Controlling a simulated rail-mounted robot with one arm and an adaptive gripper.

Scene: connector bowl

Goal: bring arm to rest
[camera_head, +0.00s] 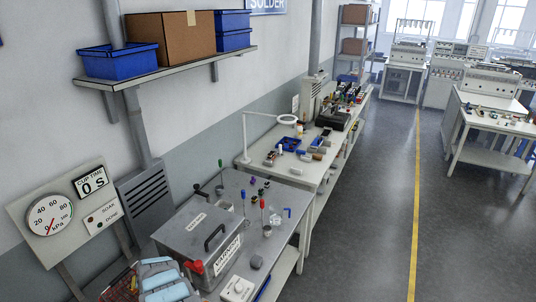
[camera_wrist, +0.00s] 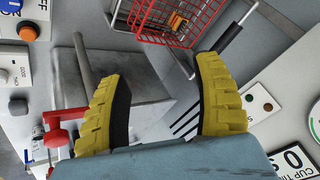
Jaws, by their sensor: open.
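My gripper (camera_wrist: 160,72) shows in the wrist view with its two yellow ribbed fingers spread apart. Nothing is between them. Behind the fingers is a grey metal chamber (camera_wrist: 140,88), with a red wire basket (camera_wrist: 180,18) beyond it at the top. Light-blue and white parts of my arm show at the bottom left of the head view; the fingers cannot be made out there.
A grey lidded box (camera_head: 200,232) stands on the near bench. A gauge panel (camera_head: 50,217) with a timer reading 0 is on the left. A shelf (camera_head: 165,72) with bins overhangs the bench. The floor (camera_head: 365,215) to the right is clear.

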